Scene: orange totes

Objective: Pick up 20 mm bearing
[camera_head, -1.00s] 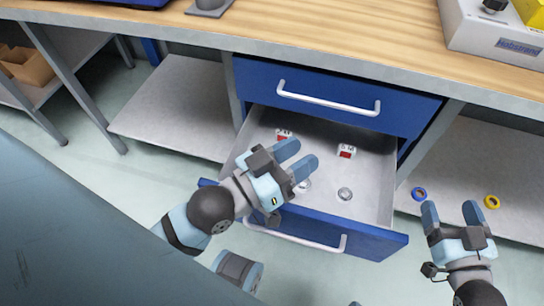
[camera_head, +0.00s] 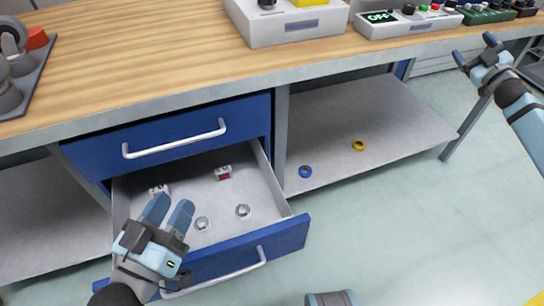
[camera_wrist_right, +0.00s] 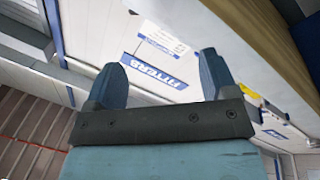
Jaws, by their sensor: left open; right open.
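Two small silver bearings lie on the floor of the open blue drawer (camera_head: 292,238) in the head view: a left one (camera_head: 202,223) and a right one (camera_head: 242,211). I cannot read a size on either. My left gripper (camera_head: 170,207) is open and empty over the drawer's front left part, left of the left bearing, fingers pointing toward the drawer's back. My right gripper (camera_head: 475,48) is open and empty at the far right, near the bench edge and away from the drawer. In the right wrist view its fingers (camera_wrist_right: 165,78) are spread with nothing between them.
A closed drawer (camera_head: 180,125) is above. A blue ring (camera_head: 305,171) and a yellow ring (camera_head: 359,145) lie on the lower shelf (camera_head: 400,115).

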